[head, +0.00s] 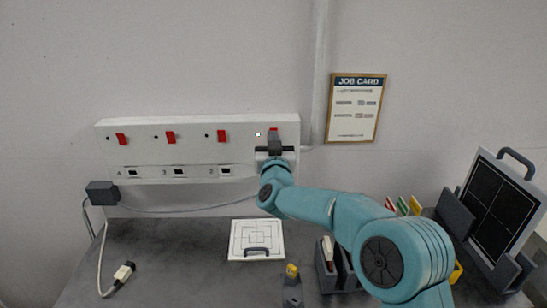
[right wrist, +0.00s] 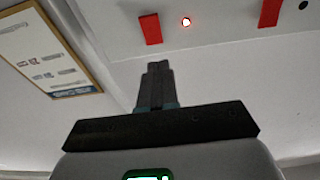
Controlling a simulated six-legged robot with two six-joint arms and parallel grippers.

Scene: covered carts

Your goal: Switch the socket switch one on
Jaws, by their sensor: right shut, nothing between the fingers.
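The white socket strip (head: 140,150) on the wall carries a row of red rocker switches. Socket switch one (head: 273,130) is the rightmost; my gripper covers its lower part. The small lamp (head: 258,134) beside it glows; the lamps by the other switches are dark. My right gripper (head: 274,140) is shut and empty, in front of the strip at switch one. In the right wrist view, switch one (right wrist: 150,28) and its lit lamp (right wrist: 186,21) show just beyond the shut fingertips (right wrist: 158,68). I cannot tell whether they touch. My left gripper is not in view.
A job card (head: 356,108) hangs on the wall at right. On the dark cart top lie a white panel (head: 257,240) with a handle and a plug (head: 123,272) on a cable. A dark holder (head: 328,272) and a solar-like panel (head: 497,205) stand at right.

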